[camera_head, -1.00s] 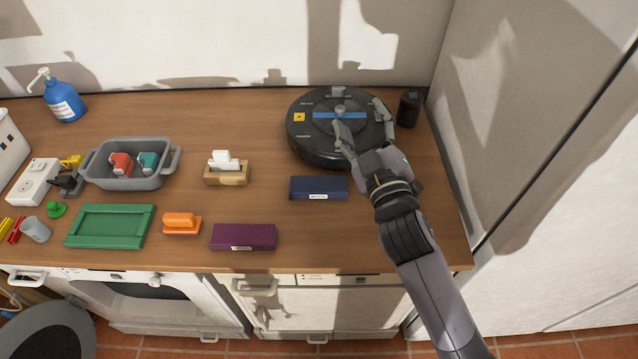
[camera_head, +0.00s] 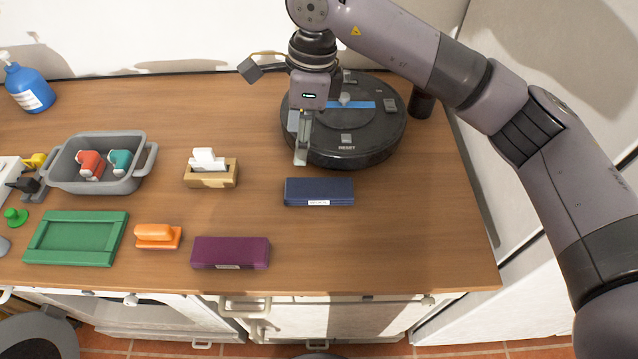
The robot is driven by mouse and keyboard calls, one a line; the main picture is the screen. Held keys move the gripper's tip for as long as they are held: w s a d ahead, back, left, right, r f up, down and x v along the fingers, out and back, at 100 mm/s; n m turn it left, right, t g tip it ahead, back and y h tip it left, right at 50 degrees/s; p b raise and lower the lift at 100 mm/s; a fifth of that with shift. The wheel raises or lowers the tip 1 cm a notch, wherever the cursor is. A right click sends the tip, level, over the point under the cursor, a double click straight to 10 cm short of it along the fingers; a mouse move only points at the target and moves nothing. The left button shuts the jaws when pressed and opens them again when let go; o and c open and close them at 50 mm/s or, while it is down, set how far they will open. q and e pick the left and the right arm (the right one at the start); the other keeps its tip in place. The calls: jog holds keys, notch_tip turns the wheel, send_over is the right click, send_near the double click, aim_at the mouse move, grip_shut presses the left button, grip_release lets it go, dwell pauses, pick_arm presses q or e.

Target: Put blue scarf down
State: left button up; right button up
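A flat, dark blue rectangular item (camera_head: 319,193) with a small white label lies on the wooden counter in front of the black round device; it looks like a folded scarf or a slim case, and I cannot tell which. My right gripper (camera_head: 275,115) is above the counter, behind and left of the blue item, beside the round device's left edge. Its fingers are spread apart and nothing shows between them. One finger points down near the device and the other sticks out to the left. The gripper is apart from the blue item. My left gripper is not in view.
The black round device (camera_head: 368,135) stands at the back right. A purple item (camera_head: 230,253), orange brush (camera_head: 156,237), wooden holder (camera_head: 211,178), green tray (camera_head: 77,246) and grey bin (camera_head: 132,176) stand leftward. The counter (camera_head: 400,235) right of the blue item is clear.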

jog(key=w+d+h, duration=0.1)
jog(key=d, duration=0.1)
jog(key=p, duration=0.4)
send_over(319, 187)
jog(key=shift+t+h, duration=0.3)
jog(key=shift+t, duration=0.1)
notch_tip(319, 187, down, 11)
jog(key=shift+w+f, duration=0.15)
jog(key=shift+f+p, duration=0.3)
jog(key=shift+p, duration=0.05)
jog(key=f+p, duration=0.1)
jog(key=f, duration=0.2)
jog(key=shift+s+f+p, duration=0.2)
jog(key=shift+f+p, duration=0.15)
jog(key=shift+p, duration=0.05)
jog(key=shift+w+f, duration=0.1)
jog(key=shift+f, duration=0.35)
jog(key=c, duration=1.1)
jog(key=shift+r, duration=0.2)
